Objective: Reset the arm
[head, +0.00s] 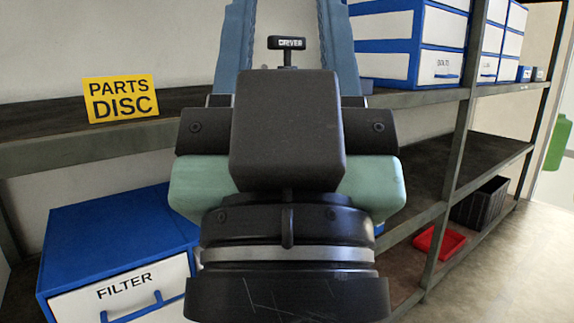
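My gripper (287,12) fills the middle of the head view, with its wrist at the bottom and its two blue-grey fingers reaching upward. The fingers stand well apart, with a wide gap between them. Their tips are cut off by the top edge. No object shows clamped between the visible parts of the fingers. A small black tag reading "DRIVER" (287,43) shows in the gap on a thin stem. The dark box on my wrist hides the stem's foot, so I cannot tell what it stands on.
Behind my arm is a shelf (170,137) with a yellow "PARTS DISC" sign (120,98). A blue-and-white "FILTER" box (120,225) is at lower left. Blue-and-white drawers (400,68) stand at upper right. A red tray (438,242) and black crate (480,203) sit low right. Floor (520,260) is clear at right.

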